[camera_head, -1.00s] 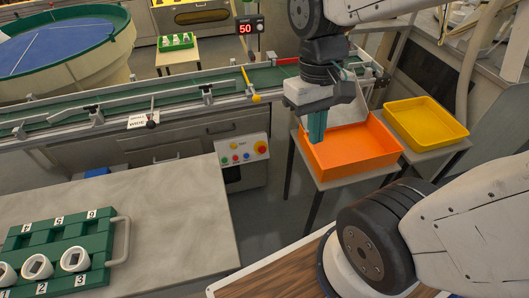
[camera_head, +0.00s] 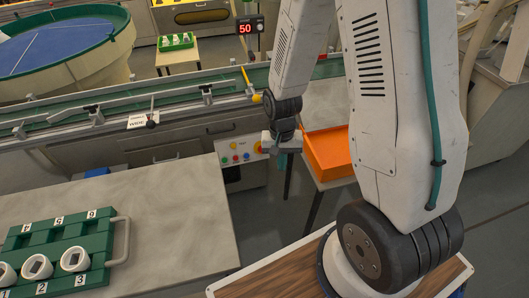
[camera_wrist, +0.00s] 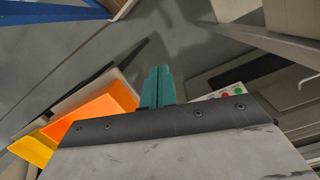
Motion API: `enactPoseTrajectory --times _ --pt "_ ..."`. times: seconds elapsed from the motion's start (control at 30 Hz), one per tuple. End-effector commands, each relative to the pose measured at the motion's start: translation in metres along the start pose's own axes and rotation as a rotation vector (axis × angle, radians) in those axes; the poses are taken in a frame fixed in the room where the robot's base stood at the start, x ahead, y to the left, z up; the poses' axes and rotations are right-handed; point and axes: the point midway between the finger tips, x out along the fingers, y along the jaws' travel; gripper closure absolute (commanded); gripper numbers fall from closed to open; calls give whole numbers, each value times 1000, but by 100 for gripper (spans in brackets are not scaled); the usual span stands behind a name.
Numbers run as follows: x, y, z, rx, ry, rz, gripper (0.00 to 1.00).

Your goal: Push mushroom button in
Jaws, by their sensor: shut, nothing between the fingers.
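The control box (camera_head: 236,152) stands on the front of the conveyor cabinet, with several small coloured buttons. The orange-red mushroom button (camera_head: 258,147) on its yellow plate is at the box's right end, partly covered by my gripper. My gripper (camera_wrist: 158,86) shows in the wrist view as teal fingers shut together with nothing between them. In the head view its grey body is just right of the button and its fingertips are hidden. Contact cannot be told.
An orange tray (camera_head: 330,155) sits on a stand right of my gripper. The conveyor (camera_head: 180,100) with a yellow lever (camera_head: 250,88) runs behind.

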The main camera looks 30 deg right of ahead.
Motion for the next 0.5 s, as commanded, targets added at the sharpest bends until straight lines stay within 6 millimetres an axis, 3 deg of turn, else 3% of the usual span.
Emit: enactPoseTrajectory --times 0.1,0.5 --pt "40 -3 -14 87 34 -15 100" --pt "161 -8 -56 435 236 -142 100"
